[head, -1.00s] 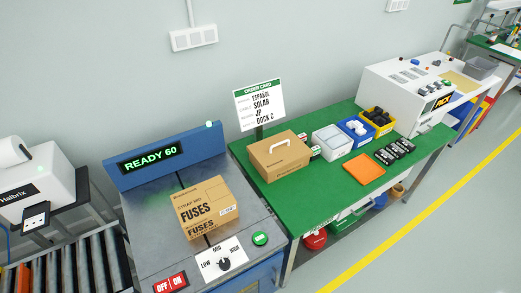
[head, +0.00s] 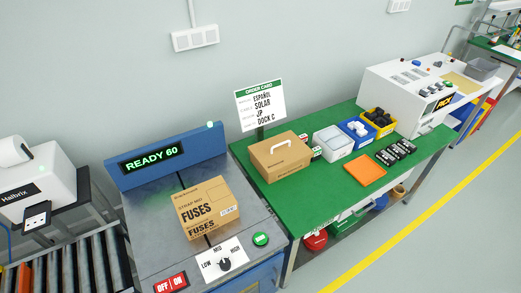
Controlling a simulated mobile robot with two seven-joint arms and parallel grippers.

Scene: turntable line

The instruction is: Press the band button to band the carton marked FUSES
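The carton marked FUSES (head: 207,208) sits on the grey top of the banding machine (head: 150,225). It is closed, and I see no band around it. A green button (head: 260,239) is on the machine top, right of the carton. A dial (head: 223,264) marked LOW, MID, HIGH is in front of the carton, its knob near MID. A red OFF/ON switch (head: 171,283) is at the front left. Neither of my grippers shows.
A green table (head: 330,200) stands to the right with a brown carton with a handle (head: 281,156), bins (head: 333,141), an orange pad (head: 365,170) and an order card (head: 260,104). A roller conveyor (head: 75,262) is at the left. The floor at the lower right is clear.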

